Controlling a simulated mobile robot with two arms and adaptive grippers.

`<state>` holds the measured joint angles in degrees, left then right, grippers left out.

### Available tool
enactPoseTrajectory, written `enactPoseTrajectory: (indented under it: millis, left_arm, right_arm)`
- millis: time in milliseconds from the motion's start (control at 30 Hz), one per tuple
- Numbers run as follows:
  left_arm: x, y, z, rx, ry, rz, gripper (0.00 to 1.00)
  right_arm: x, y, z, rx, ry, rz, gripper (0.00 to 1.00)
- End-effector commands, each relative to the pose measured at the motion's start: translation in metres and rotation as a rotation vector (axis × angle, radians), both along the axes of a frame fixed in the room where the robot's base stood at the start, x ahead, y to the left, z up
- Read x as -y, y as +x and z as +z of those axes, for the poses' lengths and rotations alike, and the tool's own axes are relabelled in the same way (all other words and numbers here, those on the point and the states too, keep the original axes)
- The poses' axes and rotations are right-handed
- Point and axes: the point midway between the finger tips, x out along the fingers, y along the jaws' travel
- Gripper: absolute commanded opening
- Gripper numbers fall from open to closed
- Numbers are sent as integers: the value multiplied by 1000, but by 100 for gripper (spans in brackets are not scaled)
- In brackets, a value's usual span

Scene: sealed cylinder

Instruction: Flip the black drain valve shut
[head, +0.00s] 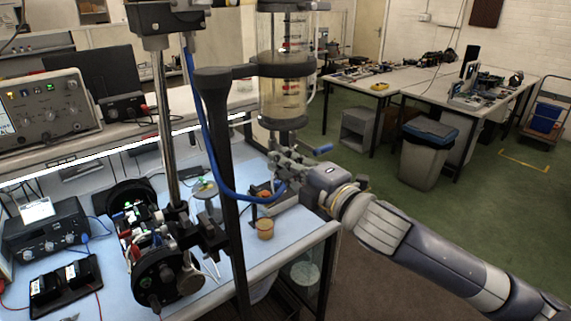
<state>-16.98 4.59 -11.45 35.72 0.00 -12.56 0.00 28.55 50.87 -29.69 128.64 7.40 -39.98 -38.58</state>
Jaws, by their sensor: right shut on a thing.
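The clear sealed cylinder (285,70) stands upright with cloudy liquid inside, held in a dark clamp ring (265,69). My right gripper (283,160) reaches in from the right just below the cylinder's base. Its jaws are shut on the black drain valve, which is mostly hidden among the fingers, so the lever's angle cannot be told. My left gripper is not in view.
A blue hose (191,75) loops down in front of a dark upright post (226,150) to near my right gripper. A small amber-coloured cup (265,228) stands below on the blue bench top (215,283). Apparatus crowds the left; open floor lies right.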

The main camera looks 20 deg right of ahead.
Motion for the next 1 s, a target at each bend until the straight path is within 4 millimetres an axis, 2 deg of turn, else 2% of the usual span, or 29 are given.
enactPoseTrajectory:
  millis: [133,167,200,233,267,667,1000]
  left_arm:
    - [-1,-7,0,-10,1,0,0]
    - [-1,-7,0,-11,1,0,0]
    - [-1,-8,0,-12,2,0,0]
    - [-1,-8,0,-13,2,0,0]
    - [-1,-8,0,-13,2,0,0]
    - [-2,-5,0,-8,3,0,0]
    - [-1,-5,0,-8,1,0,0]
  right_arm:
    - [1,1,2,4,5,-2,0]
    - [1,1,3,4,5,-2,14]
    - [1,1,3,4,4,-3,23]
    - [1,1,3,4,4,-2,30]
    - [1,1,3,4,4,-2,32]
    - [2,-3,1,2,1,-1,32]
    - [17,-45,-1,0,-2,-1,32]
